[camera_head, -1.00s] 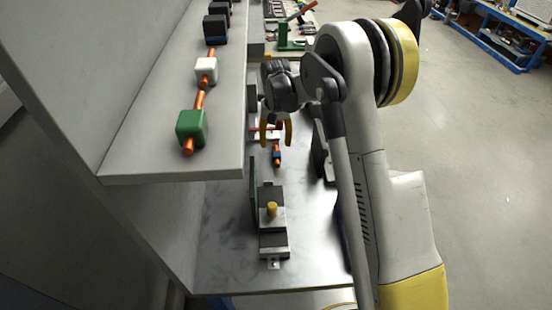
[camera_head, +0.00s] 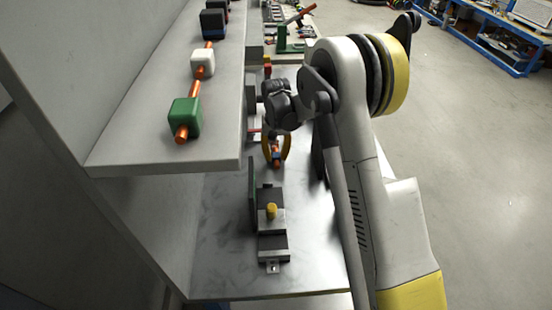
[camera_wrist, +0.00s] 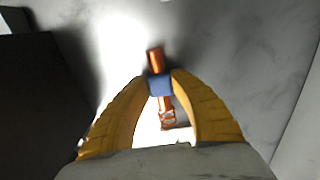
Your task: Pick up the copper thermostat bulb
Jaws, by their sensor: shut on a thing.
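The copper thermostat bulb, a short copper rod with a blue collar, shows in the wrist view (camera_wrist: 155,60) between my fingertips. In the head view it appears small (camera_head: 277,160), low over the metal worktop. My gripper (camera_head: 277,155) points down with its yellow fingers on either side of the bulb. In the wrist view my gripper (camera_wrist: 160,84) is shut on the blue collar, with copper ends showing beyond and between the fingers. I cannot tell whether the bulb touches the worktop.
A grey shelf (camera_head: 130,158) at left carries copper rods with a green block (camera_head: 186,113), a white block (camera_head: 203,62) and a black block (camera_head: 213,23). A fixture with a yellow knob (camera_head: 271,210) stands on the worktop (camera_head: 222,255) nearer the camera.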

